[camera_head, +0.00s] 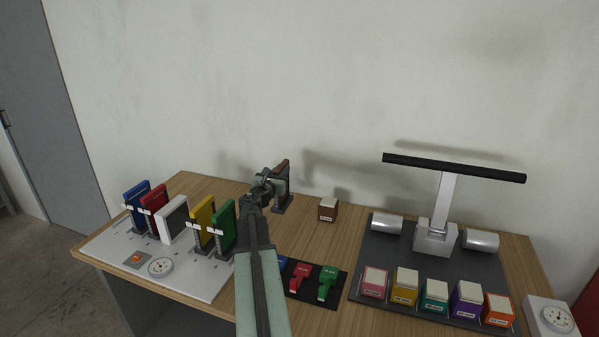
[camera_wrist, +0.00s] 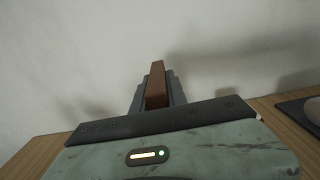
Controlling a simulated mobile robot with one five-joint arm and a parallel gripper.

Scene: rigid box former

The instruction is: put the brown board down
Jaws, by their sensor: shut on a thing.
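My gripper (camera_head: 277,186) is shut on the brown board (camera_head: 284,168) above the back of the wooden table, near the wall. The board stands upright between the fingers, and most of it is hidden by my gripper and arm in the head view. In the wrist view the board (camera_wrist: 156,86) shows as a narrow brown edge between the grey fingers (camera_wrist: 157,92). A dark foot or support shows just under the board in the head view; I cannot tell whether the board touches it.
A white panel (camera_head: 180,275) at left holds several coloured boards in clips. A dark tray (camera_head: 435,265) with coloured boxes and a black-barred stand (camera_head: 447,200) is at right. Coloured levers (camera_head: 327,283) sit beside my arm.

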